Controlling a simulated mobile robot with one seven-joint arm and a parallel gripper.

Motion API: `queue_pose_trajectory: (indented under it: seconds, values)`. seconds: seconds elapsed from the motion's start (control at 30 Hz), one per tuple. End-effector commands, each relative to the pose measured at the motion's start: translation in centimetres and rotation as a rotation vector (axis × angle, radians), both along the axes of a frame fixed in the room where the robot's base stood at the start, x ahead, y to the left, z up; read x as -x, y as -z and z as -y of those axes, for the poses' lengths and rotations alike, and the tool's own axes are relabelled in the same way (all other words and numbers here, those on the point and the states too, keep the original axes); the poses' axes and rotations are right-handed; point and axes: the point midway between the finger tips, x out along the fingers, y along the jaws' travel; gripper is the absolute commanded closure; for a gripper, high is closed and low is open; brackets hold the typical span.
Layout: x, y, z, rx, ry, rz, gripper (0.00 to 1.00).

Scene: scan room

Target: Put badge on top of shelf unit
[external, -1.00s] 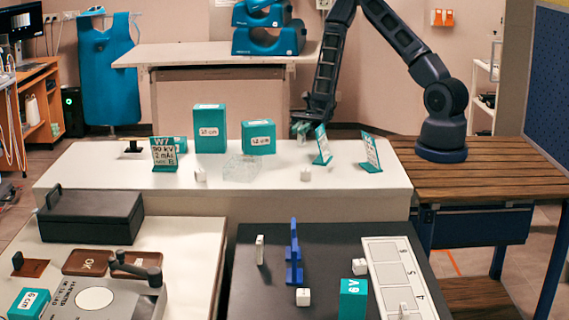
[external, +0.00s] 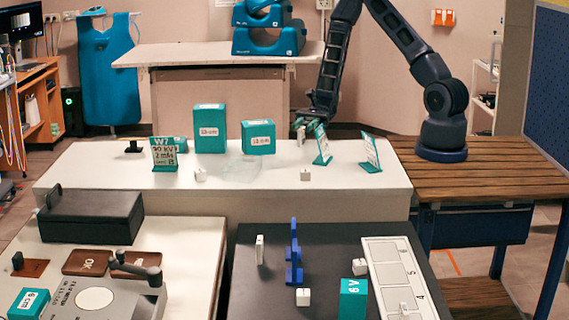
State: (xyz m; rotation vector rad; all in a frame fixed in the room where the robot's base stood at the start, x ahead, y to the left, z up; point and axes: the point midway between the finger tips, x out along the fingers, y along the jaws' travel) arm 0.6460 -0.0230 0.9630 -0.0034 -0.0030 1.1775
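My gripper (external: 309,129) points down over the back edge of the white table, just behind a small teal-and-white tilted card stand (external: 321,147). Whether it touches the stand, and whether the fingers hold anything, is too small to tell. A second teal-and-white card stand (external: 371,154) is to its right, apart from the gripper. I cannot single out the badge with certainty. A white open shelf unit (external: 485,92) stands partly in view against the wall at the right, behind my arm.
The white table (external: 100,172) also bears teal blocks (external: 209,130), a lettered sign (external: 164,154), a clear object (external: 243,168) and small white cubes (external: 306,175). A wooden slatted bench (external: 500,174) is at right. A black box (external: 90,215) and dark table (external: 330,250) are in front.

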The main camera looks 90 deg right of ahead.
Motion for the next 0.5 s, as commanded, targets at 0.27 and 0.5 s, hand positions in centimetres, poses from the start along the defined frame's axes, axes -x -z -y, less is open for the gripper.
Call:
queue_pose_trajectory:
  seconds: [0.27,0.5]
  values:
    - [2.0,0.0,4.8,0.002,0.002,0.0,0.66]
    - [2.9,0.0,6.9,0.001,0.0,0.0,0.66]
